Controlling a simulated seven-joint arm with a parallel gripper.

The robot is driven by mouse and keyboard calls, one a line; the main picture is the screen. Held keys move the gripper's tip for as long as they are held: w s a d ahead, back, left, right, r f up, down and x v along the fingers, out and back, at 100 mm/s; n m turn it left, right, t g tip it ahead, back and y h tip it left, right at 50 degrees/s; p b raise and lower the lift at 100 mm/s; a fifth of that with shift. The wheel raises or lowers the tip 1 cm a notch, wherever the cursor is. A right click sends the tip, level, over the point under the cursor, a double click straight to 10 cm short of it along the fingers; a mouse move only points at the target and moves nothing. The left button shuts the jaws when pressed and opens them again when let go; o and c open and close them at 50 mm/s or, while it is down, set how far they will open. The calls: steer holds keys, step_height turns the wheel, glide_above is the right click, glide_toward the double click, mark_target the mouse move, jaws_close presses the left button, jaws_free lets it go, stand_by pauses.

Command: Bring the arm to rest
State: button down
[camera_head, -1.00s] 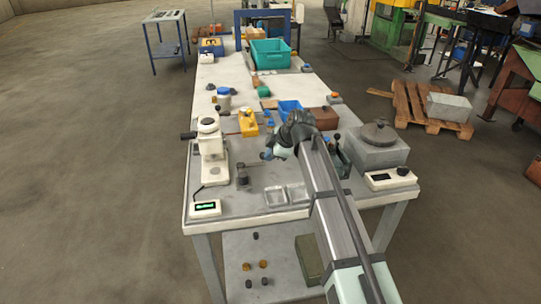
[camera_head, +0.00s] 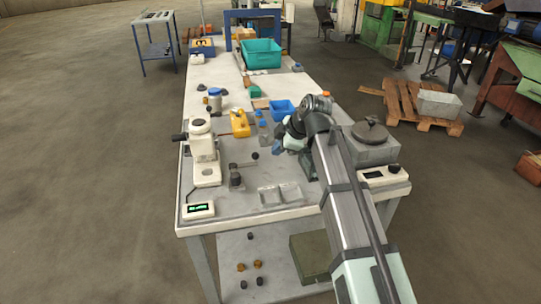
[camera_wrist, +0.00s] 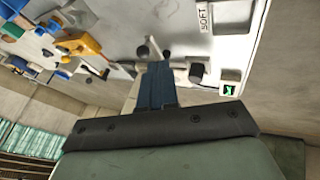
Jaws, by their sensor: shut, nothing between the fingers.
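My gripper (camera_head: 279,146) shows only in part in the head view, at the end of my arm above the right half of the workbench (camera_head: 235,218). In the wrist view its blue fingers (camera_wrist: 157,66) are together, with nothing held between them. The gripper appears to be above the bench top and apart from the things on it. My wrist and forearm hide part of the bench's right side, including the brown box seen there earlier.
A white press-like device (camera_head: 203,150) stands left, with a green-lit display (camera_head: 199,210) in front. A grey lidded box (camera_head: 371,145) and a white dial unit (camera_head: 385,176) are right of my arm.

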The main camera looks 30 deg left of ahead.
steer(key=shift+v, duration=1.6)
steer(key=s+d+f+m+h, duration=0.1)
steer(key=d+f, duration=0.3)
steer(key=f, duration=0.1)
steer(key=s+d+f+m+h, duration=0.1)
steer(key=d+f, duration=0.3)
steer(key=f, duration=0.1)
steer(key=s+d+f+m+g+h, duration=0.1)
steer(key=s+d+f+m, duration=0.1)
steer(key=d+f, duration=0.3)
steer(key=shift+f+h, duration=0.15)
steer(key=shift+h, duration=0.15)
steer(key=s+d+f+m+g+h, duration=0.15)
steer(key=d+f+m, duration=0.35)
steer(key=d+f, duration=0.75)
steer(key=s+d+f+m+g+h, duration=0.1)
steer(key=s+d+f+m, duration=0.3)
steer(key=d+f, duration=0.85)
steer(key=s+d+f+m+g, duration=0.2)
steer(key=s+d+f+m, duration=0.4)
steer(key=s+f, duration=0.5)
steer(key=s+d+f+m+g, duration=0.2)
steer(key=s+d+f+m, duration=0.4)
steer(key=s+f, duration=0.5)
steer(key=s+d, duration=0.2)
steer(key=shift+s+d+h, duration=0.35)
